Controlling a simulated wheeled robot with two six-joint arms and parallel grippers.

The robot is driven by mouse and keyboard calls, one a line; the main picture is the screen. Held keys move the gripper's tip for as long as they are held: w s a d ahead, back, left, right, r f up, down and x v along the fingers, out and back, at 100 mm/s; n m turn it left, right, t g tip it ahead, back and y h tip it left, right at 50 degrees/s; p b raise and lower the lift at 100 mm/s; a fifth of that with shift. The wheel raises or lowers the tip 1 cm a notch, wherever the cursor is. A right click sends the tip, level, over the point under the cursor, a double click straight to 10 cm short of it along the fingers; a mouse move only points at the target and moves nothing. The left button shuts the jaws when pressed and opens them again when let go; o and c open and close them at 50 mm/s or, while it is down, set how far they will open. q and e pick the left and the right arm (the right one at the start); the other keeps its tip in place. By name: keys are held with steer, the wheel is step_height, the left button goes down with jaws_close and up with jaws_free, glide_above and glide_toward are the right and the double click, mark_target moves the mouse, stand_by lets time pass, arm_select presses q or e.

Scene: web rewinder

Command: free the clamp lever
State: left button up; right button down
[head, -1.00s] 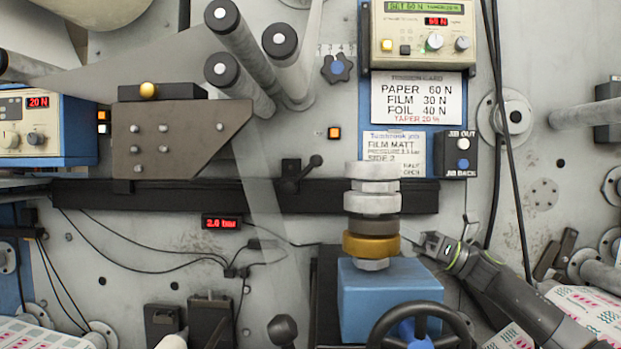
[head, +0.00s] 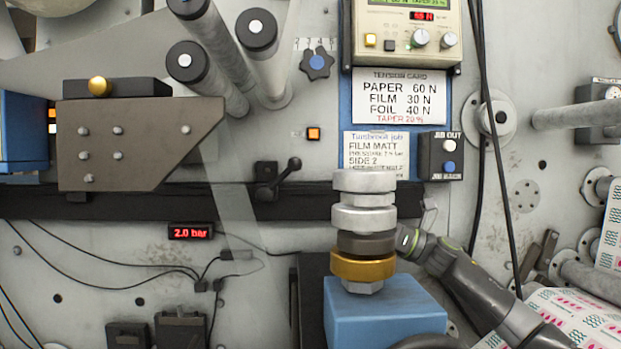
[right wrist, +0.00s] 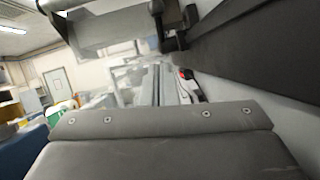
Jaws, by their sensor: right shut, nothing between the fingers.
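The clamp lever (head: 282,178) is a black lever with a ball end, on the dark horizontal rail in the head view. It tilts up to the right. A dark lever-like part by the rail also shows at the top of the right wrist view (right wrist: 158,22); I cannot tell for sure that it is the same lever. My right gripper (head: 405,240) is shut and empty, to the right of and below the lever. Its tip is at the right edge of the stacked rings, which partly hide it. My left gripper is not in view.
A stack of metal and gold rings (head: 364,218) stands on a blue block (head: 385,306), between the lever and my right gripper in the picture. The dark rail (head: 130,203) runs across the panel. Black cables (head: 482,130) hang at right. A jib switch box (head: 440,157) is above the gripper.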

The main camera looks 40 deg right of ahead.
steer(key=p, duration=0.6)
glide_toward(286, 177)
steer(key=w+a, duration=0.2)
steer(key=shift+w+a+r+p, duration=0.1)
steer(key=shift+a+r+p, duration=0.1)
steer(key=shift+r+p, duration=0.2)
steer(key=shift+w+a+r+p, duration=0.1)
steer(key=shift+a+r+p, duration=0.1)
steer(key=shift+r+p, duration=0.15)
steer(key=shift+w+a+r+p, duration=0.2)
steer(key=shift+w+r+p, duration=0.1)
steer(key=shift+r+p, duration=0.35)
